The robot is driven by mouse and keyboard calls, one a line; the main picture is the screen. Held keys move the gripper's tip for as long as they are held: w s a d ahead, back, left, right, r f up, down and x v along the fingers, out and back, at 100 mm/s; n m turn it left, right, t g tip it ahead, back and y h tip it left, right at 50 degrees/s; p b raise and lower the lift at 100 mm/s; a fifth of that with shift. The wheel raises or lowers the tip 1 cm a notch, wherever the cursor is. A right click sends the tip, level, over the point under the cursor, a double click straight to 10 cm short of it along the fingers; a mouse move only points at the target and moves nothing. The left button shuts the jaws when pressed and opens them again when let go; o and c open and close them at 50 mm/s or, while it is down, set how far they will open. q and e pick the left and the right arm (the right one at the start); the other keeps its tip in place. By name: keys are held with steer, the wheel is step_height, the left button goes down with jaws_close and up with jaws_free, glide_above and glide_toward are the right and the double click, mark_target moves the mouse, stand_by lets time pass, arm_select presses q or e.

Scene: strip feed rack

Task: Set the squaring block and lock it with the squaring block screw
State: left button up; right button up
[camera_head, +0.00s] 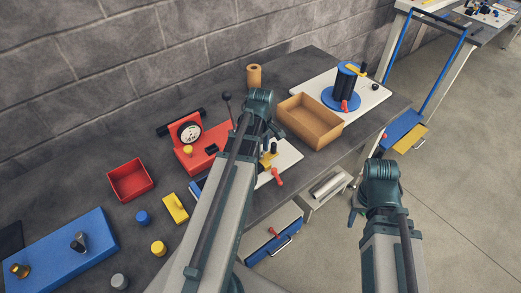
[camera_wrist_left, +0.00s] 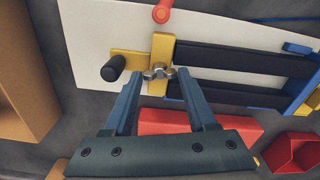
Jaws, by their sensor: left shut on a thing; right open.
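The squaring block appears to be the yellow block (camera_wrist_left: 161,50) on the white plate (camera_wrist_left: 215,38), in the left wrist view. A silver wing screw (camera_wrist_left: 158,72), which looks like the squaring block screw, sits at its near edge. My left gripper (camera_wrist_left: 160,78) has its fingertips on either side of the screw and is shut on it. In the head view, my left arm hides much of this fixture; some yellow (camera_head: 268,160) shows beside the wrist. My right gripper (camera_head: 353,214) is open, mostly hidden by its wrist, over the floor beyond the bench edge.
A black knob (camera_wrist_left: 113,68) and a red handle (camera_wrist_left: 162,13) stand close to the left fingers. Two dark rails (camera_wrist_left: 240,62) run rightward. A cardboard box (camera_head: 310,121) and a red gauge stand (camera_head: 204,148) flank the fixture. A red bin (camera_head: 130,180) stands at left.

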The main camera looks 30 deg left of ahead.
mark_target(261, 153)
arm_select(q)
steer(key=shift+n, duration=1.6)
steer(key=shift+d, duration=0.1)
steer(key=o, duration=1.4)
steer(key=shift+c, duration=0.2)
step_height(261, 153, up, 14)
steer(key=p, duration=1.3)
steer(key=shift+p, duration=0.4)
steer(key=shift+f, duration=0.15)
